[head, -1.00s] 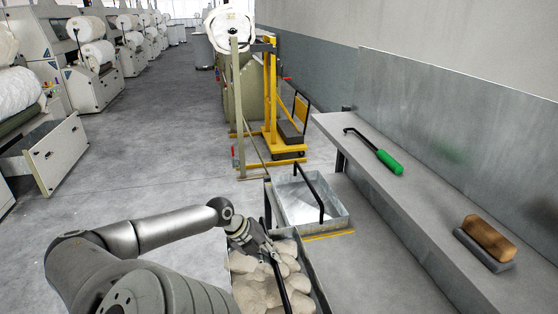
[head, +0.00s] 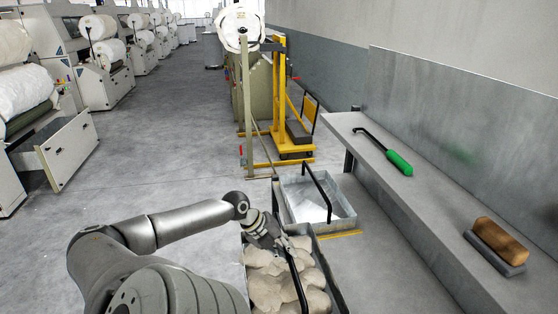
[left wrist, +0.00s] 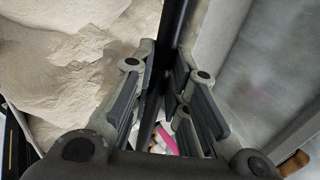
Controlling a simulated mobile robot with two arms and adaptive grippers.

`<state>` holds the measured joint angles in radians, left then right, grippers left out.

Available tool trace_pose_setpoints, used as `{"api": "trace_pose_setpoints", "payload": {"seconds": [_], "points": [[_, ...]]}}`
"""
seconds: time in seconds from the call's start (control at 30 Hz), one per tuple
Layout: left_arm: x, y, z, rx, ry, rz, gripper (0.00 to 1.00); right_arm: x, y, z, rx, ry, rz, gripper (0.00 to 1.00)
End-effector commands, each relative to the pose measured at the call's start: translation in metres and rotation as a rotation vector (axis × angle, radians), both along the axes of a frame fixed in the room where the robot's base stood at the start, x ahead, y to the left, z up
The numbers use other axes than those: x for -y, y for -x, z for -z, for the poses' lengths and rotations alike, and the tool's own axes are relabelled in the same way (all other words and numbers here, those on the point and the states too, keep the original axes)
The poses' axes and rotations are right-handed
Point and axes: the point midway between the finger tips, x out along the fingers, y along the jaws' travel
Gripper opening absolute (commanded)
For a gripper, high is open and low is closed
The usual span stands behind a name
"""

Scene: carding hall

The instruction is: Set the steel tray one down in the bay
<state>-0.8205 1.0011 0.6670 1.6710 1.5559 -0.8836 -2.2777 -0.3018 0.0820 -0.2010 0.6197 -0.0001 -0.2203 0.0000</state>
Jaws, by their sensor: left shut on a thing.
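My left gripper (head: 287,247) is shut on the black bar handle (head: 299,284) of a grey steel tray (head: 334,284) heaped with beige, lumpy fibre. The tray is cut off by the lower edge of the head view. In the left wrist view the handle (left wrist: 176,25) runs between the fingers, with the beige fibre (left wrist: 60,70) to the left. A second steel tray (head: 346,212) with a black handle looks empty and stands on the floor just beyond. A yellow floor line (head: 340,234) shows at its near side, perhaps a bay marking. My right gripper is not in view.
A grey bench (head: 400,205) along the right wall bears a green-handled tool (head: 400,163) and a wooden-backed brush (head: 497,240). A yellow lifting stand (head: 279,100) is ahead. Machines line the left, one with a drawer-like box (head: 68,150) sticking out. The aisle floor (head: 170,130) is clear.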

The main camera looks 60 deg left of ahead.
Motion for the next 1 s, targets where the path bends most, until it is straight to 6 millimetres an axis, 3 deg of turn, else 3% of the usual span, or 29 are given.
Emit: {"api": "trace_pose_setpoints", "payload": {"seconds": [0.57, 1.0], "points": [[0.017, -0.063, 0.005, 0.009, -0.005, 0.002, 0.0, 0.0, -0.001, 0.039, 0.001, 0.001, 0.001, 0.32], [0.03, -0.107, 0.011, 0.009, -0.005, 0.003, 0.0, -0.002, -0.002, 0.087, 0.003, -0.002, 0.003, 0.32]]}}
